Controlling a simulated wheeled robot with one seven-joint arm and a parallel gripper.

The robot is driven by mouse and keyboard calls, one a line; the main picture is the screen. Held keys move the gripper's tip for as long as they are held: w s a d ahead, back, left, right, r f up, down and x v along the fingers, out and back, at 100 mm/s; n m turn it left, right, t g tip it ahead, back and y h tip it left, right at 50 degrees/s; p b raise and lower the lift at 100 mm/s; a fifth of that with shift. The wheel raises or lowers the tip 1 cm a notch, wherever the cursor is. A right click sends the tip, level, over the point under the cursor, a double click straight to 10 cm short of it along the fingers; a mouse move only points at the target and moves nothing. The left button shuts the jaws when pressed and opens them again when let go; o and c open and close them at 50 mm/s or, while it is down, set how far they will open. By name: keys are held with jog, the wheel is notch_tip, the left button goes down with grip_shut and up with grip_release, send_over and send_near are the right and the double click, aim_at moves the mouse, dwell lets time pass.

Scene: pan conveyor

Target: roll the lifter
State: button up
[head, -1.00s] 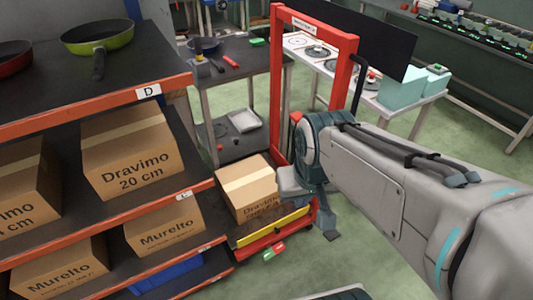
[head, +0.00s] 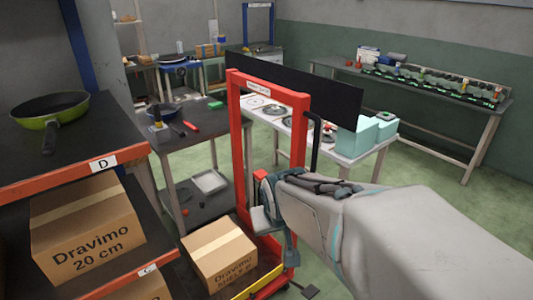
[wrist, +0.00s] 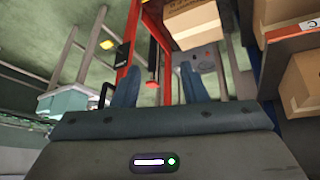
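The lifter (head: 238,150) is a tall red frame with a black panel across its top and a black handle (head: 316,140) at its right side. A cardboard box (head: 222,262) marked Dravimo sits on its low platform, which has a yellow edge. In the wrist view, the red frame (wrist: 133,45) appears tilted, beyond the fingers. My gripper (wrist: 158,84) is open, its two blue-grey fingers apart, with a small red part showing in the gap. I cannot tell whether the fingers touch the lifter. In the head view, my arm hides much of the gripper and the lifter's lower right.
A shelf (head: 103,163) with boxes and a green pan (head: 48,115) stands close at the left. A dark table (head: 215,133) and a white table (head: 362,157) with teal boxes (head: 365,137) stand behind the lifter. Green floor (head: 420,172) is free at the right.

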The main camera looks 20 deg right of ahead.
jog(key=w+d+f+m+t+h+b, duration=0.15)
jog(key=w+d+t, duration=0.35)
jog(key=w+d, duration=0.75)
jog(key=t+h+b, duration=0.2)
jog(key=t, duration=0.5)
send_near(317, 144)
jog(key=shift+m, duration=0.25)
jog(key=p+x, duration=0.1)
jog(key=x, duration=1)
jog(key=shift+a, duration=0.1)
grip_shut()
